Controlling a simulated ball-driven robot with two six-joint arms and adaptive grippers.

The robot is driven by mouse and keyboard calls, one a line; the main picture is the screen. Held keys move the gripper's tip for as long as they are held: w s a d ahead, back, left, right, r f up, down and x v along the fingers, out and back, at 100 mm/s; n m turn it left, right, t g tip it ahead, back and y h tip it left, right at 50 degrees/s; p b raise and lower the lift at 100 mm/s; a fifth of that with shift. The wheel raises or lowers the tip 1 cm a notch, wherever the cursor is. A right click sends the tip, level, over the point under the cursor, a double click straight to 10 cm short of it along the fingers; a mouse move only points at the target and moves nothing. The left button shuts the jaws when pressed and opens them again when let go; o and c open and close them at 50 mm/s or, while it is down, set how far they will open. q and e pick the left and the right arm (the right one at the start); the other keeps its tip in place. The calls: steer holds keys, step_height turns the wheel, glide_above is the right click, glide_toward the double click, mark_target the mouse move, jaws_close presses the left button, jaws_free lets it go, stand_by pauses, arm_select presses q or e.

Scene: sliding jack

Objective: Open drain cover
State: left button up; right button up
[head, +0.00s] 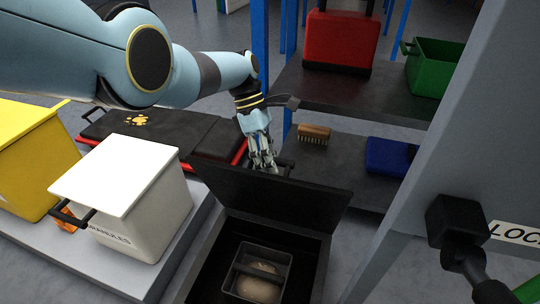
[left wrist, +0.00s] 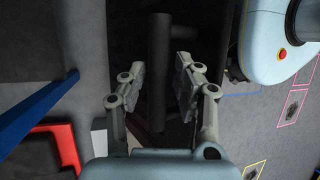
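The black drain cover (head: 285,198) stands tilted up at the far edge of a dark opening (head: 205,262), its inner face toward the head camera. Inside the opening is a dark square basket (head: 284,258) with a round brownish thing in it. My left gripper (head: 264,166) is just behind the cover's upper edge, beside a dark handle (head: 288,167). In the left wrist view my left gripper (left wrist: 158,85) has its fingers apart on both sides of a dark bar (left wrist: 159,50), with gaps visible. My right gripper is not in view.
A white bin (head: 145,215) and a yellow bin (head: 30,155) stand at the left. A black bench-like lid with red edging (head: 165,130) lies behind them. A shelf (head: 345,95) holds a red box, a green bin (head: 433,67), a brush (head: 314,132) and a blue box. A grey panel (head: 455,150) blocks the right.

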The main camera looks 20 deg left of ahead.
arm_select(q)
steer(key=shift+o, duration=0.7)
steer(key=shift+w+r, duration=0.15)
steer(key=shift+r, duration=0.2)
steer(key=v, duration=1.2)
